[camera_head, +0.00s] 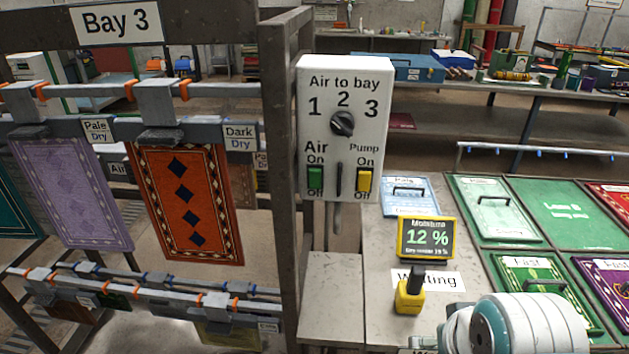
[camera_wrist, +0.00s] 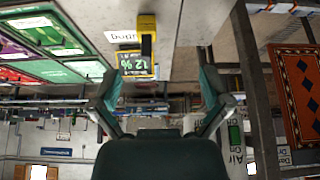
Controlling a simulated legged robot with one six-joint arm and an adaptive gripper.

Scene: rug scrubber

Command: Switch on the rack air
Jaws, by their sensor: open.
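A white control panel (camera_head: 344,85) is fixed to the grey rack post, with a dial (camera_head: 342,123) under the numbers 1, 2, 3. I cannot tell for sure which number the dial points at. Below left is the green Air switch (camera_head: 315,179), between On and Off; its position is unclear. The yellow Pump switch (camera_head: 365,180) is at the right, with a dark upright slot or lever between them. My gripper (camera_wrist: 157,88) is open and empty in the upside-down wrist view, apart from the panel. The green switch (camera_wrist: 235,136) shows there beyond the right-hand finger. The head view does not show my gripper.
Patterned rugs, one orange (camera_head: 186,202) and one purple (camera_head: 75,193), hang on the Bay 3 rack at left. Framed mats lie at right.

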